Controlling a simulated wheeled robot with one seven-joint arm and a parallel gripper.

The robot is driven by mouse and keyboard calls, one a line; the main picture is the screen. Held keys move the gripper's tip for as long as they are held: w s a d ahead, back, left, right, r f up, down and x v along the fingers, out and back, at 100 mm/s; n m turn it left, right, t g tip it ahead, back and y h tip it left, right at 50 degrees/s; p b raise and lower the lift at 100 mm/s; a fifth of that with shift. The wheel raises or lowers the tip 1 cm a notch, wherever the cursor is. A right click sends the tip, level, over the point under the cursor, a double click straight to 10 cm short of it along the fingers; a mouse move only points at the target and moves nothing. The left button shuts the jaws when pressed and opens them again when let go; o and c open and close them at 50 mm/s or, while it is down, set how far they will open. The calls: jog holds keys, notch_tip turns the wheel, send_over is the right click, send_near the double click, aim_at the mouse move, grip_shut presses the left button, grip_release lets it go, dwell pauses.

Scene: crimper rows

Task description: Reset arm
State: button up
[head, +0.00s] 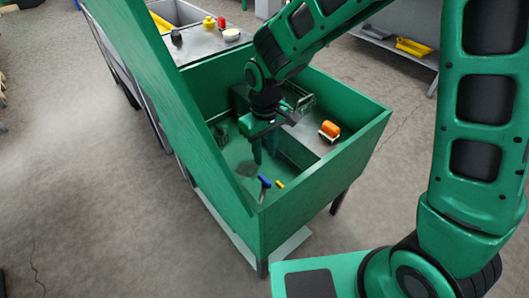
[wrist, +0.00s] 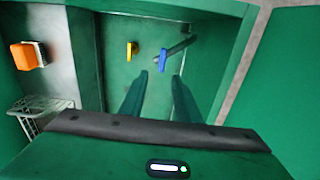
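My green arm reaches over an open green box (head: 352,158), and my gripper (head: 264,160) hangs inside it, pointing down. In the wrist view my gripper (wrist: 159,76) shows two green fingers apart with bare green floor between them. A blue-handled tool (head: 264,183) stands out from the floor of the box; in the wrist view its blue part (wrist: 163,59) is just beyond the fingertips, apart from them as far as I can tell. A small yellow piece (head: 281,184) is beside it, also in the wrist view (wrist: 129,51).
An orange-topped brush (head: 331,128) sits on a grey ledge in the box, near a wire rack (wrist: 40,113). The box's tall raised lid (head: 165,90) stands at the left. A grey surface behind holds a yellow item (head: 209,22) and other small things.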

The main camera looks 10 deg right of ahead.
jog(key=s+d+r+m, duration=0.1)
jog(key=d+r+m, duration=0.15)
jog(key=d, duration=0.55)
jog(key=s+d+r+m+h, duration=0.1)
jog(key=s+d+r+m, duration=0.1)
jog(key=d+r, duration=0.35)
jog(key=s+d+r+m, duration=0.1)
jog(key=d+r+m, duration=0.1)
jog(key=d, duration=0.7)
jog(key=s+d+r+m, duration=0.2)
jog(key=s+d, duration=0.4)
jog(key=s, duration=0.3)
jog(key=s+d+r+m+y, duration=0.1)
jog(key=s+d+r+m, duration=0.1)
jog(key=s+d+m, duration=0.2)
jog(key=s+d, duration=0.3)
jog(key=s, duration=0.2)
jog(key=shift+m, duration=0.25)
